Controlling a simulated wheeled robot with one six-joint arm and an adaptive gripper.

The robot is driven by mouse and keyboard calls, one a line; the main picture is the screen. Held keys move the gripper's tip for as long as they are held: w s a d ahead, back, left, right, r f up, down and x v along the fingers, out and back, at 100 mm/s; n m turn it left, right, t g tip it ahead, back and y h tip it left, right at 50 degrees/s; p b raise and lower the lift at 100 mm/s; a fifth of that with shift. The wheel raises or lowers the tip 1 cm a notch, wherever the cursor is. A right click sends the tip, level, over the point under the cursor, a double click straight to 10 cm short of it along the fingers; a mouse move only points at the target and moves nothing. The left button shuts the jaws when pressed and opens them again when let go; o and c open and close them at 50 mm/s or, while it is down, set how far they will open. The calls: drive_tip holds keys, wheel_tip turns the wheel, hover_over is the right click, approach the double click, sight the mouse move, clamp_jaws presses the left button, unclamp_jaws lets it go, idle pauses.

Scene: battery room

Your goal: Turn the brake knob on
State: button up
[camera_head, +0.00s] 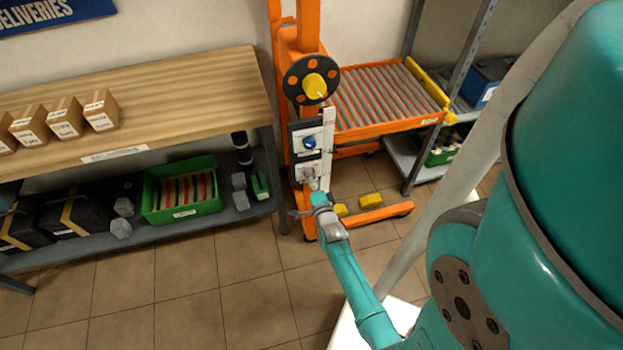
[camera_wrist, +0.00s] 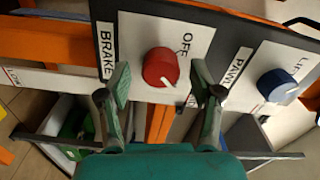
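In the wrist view the red brake knob (camera_wrist: 160,67) sits on a white plate (camera_wrist: 203,38) with a "BRAKE" label (camera_wrist: 105,50) at its left. "OFF" is printed above right of the knob. A small pale mark shows at its lower edge; I cannot surely read its setting. My gripper (camera_wrist: 160,75) is open, one finger on each side of the knob, with gaps visible between fingers and knob. In the head view my gripper (camera_head: 313,184) is at the lower plate (camera_head: 301,172) on the orange post, and the arm end partly hides the knob there.
A blue knob (camera_wrist: 277,85) with "PAWL" and "LIFT" labels is to the right; it shows above my gripper in the head view (camera_head: 309,142). A black wheel (camera_head: 300,72) with a yellow hub is higher up. A wooden bench (camera_head: 200,90) stands left, a roller table (camera_head: 378,95) right.

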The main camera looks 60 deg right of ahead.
drive_tip(key=v, duration=1.2)
idle(0.6)
